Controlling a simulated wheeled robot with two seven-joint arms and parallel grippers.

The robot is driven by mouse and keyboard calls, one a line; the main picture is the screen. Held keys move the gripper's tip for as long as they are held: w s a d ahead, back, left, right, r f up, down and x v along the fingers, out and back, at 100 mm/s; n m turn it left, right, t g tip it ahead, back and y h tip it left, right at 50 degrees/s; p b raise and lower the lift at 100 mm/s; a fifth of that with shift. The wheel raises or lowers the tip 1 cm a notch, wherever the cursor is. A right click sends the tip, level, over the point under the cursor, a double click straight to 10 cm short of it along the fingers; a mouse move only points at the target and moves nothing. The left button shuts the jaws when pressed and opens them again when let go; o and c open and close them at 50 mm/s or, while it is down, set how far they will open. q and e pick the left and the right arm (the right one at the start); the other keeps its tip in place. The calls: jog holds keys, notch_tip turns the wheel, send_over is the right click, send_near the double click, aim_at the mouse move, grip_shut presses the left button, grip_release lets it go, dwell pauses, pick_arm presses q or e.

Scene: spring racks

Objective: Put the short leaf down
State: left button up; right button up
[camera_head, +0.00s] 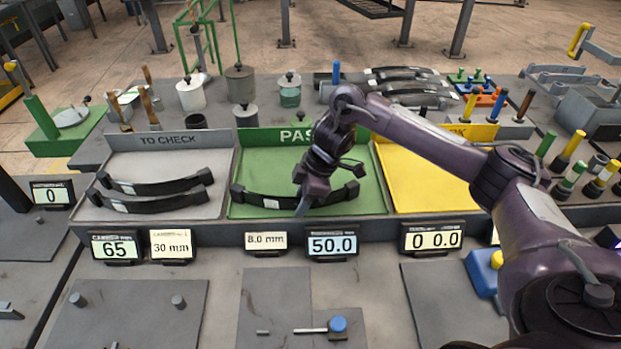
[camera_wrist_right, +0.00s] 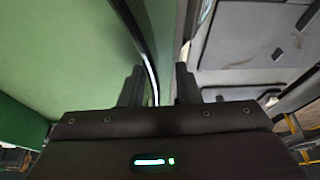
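A dark curved leaf (camera_head: 262,199) lies in the green PASS tray (camera_head: 255,160), along its front part. My right gripper (camera_head: 303,207) is down at this leaf and hides part of its middle. In the right wrist view the gripper's two fingers (camera_wrist_right: 160,88) stand apart, with the thin dark leaf (camera_wrist_right: 150,72) running between them. A gap shows beside the leaf, so the fingers look open around it. Two similar leaves lie in the grey TO CHECK tray: a rear leaf (camera_head: 160,187) and a front leaf (camera_head: 150,205). My left gripper is not in view.
An empty yellow tray (camera_head: 425,180) stands to the right, partly behind my right arm. Number displays, one reading 50.0 (camera_head: 332,244), line the bench front. Pots, including a grey one (camera_head: 241,84), and more leaves (camera_head: 402,74) stand behind the trays. Coloured-handled tools are at the right.

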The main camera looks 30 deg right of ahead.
jog(key=p+v, duration=0.2)
jog(key=v, duration=0.9)
jog(key=shift+r, duration=0.25)
jog(key=shift+f, duration=0.1)
